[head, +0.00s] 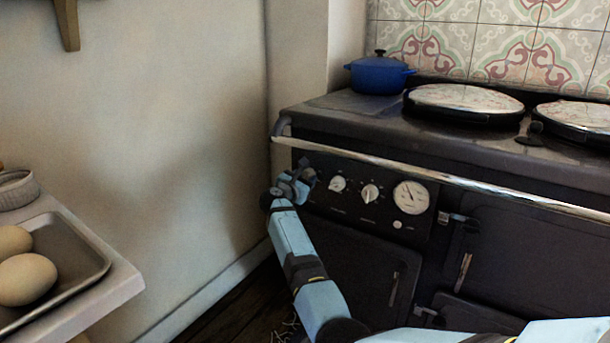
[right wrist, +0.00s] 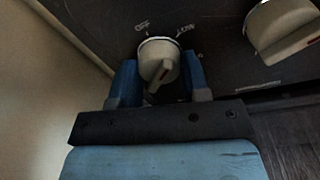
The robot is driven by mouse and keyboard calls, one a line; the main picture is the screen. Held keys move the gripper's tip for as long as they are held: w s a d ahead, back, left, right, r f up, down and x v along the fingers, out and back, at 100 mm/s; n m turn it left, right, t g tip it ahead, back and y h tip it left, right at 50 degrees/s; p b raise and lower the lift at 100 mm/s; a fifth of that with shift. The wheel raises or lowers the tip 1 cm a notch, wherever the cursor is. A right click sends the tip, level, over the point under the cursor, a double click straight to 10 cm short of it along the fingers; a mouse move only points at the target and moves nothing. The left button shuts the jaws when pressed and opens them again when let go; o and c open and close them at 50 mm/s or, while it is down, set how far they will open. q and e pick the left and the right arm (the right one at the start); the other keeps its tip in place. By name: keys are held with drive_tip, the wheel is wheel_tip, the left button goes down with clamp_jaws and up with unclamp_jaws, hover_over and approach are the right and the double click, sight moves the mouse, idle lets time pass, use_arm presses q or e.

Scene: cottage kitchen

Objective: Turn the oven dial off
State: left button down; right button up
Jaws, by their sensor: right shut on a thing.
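My right gripper (head: 292,188) is at this left end of the panel. In the right wrist view its blue fingers (right wrist: 160,72) stand on both sides of the dial, shut on it. The gripper hides this dial in the head view. The red mark's exact setting is hard to read. My left gripper is not in view.
Another white dial (right wrist: 285,28) lies to the right, followed by a further knob (head: 370,193) and a round gauge (head: 411,197). A chrome rail (head: 400,172) runs above the panel. A blue pot (head: 379,75) stands on top. A counter with an egg tray (head: 88,262) is at left.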

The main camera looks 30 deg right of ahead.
drive_tip(key=n+p, duration=0.2)
drive_tip(key=shift+r+n, duration=0.25)
drive_tip(key=shift+n, duration=0.15)
drive_tip(key=n+p, duration=0.2)
drive_tip(key=shift+n+p, duration=0.3)
drive_tip(key=shift+p, duration=0.1)
drive_tip(key=shift+n+p, duration=0.8)
drive_tip(key=shift+n, duration=0.3)
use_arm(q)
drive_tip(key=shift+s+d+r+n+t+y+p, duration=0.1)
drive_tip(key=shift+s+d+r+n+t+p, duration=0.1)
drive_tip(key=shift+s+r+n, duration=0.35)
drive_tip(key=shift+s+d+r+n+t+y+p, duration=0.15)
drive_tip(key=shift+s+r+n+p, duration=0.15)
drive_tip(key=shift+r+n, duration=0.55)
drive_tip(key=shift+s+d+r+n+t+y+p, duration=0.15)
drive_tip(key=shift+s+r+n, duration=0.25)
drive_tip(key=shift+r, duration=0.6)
use_arm(e)
drive_tip(key=shift+f+n+g, duration=0.15)
drive_tip(key=shift+n+g, duration=0.25)
drive_tip(key=shift+n, duration=0.6)
drive_tip(key=o, duration=0.9)
